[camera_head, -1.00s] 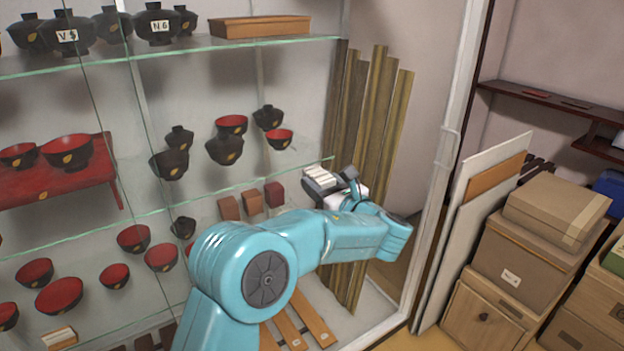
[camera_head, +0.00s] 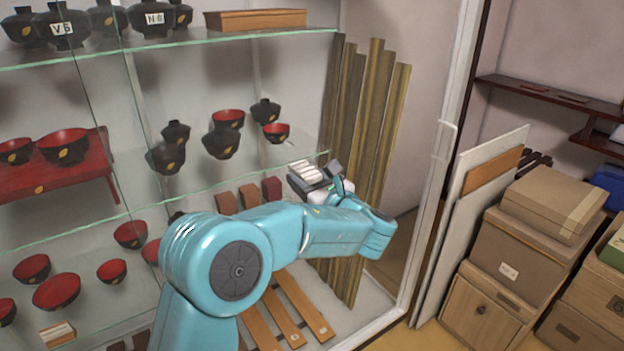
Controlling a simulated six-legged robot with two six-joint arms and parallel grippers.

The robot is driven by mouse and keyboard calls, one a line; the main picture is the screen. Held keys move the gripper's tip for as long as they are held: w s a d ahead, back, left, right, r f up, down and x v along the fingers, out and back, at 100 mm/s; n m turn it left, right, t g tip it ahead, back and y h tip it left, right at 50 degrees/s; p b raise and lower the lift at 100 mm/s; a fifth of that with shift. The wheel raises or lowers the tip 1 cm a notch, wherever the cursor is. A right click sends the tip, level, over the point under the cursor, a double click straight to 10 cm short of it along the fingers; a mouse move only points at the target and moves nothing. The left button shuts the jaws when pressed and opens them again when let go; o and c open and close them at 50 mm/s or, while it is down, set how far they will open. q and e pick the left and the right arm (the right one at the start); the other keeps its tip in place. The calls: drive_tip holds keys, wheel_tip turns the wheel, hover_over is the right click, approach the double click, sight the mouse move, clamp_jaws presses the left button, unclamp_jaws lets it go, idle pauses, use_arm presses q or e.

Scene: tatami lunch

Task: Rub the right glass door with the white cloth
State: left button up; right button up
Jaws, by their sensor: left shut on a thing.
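The right glass door (camera_head: 437,180) is a clear pane in a pale frame, with a handle on its right edge. It stands in front of the shelves. My left gripper (camera_head: 318,178) is shut on the white cloth (camera_head: 305,171), a small folded pad held at the pane, in front of the shelf edge and the wooden slats. I cannot tell whether the cloth touches the glass. My teal left arm hides part of the lower shelves. My right gripper is not in view.
Behind the glass are black and red bowls (camera_head: 62,147), small brown boxes (camera_head: 249,195) and tall wooden slats (camera_head: 372,120). Flat panels (camera_head: 480,190) lean right of the door frame, beside stacked cardboard boxes (camera_head: 540,235). A dark wall shelf (camera_head: 545,95) is at upper right.

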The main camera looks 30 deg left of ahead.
use_arm(q)
drive_tip(key=shift+s+a, duration=0.1)
drive_tip(key=shift+a, duration=0.1)
drive_tip(key=shift+s+d, duration=0.25)
drive_tip(key=shift+d, duration=0.25)
drive_tip(key=shift+v, duration=2.4)
drive_tip(key=shift+w+d, duration=0.1)
drive_tip(key=shift+v, duration=1.4)
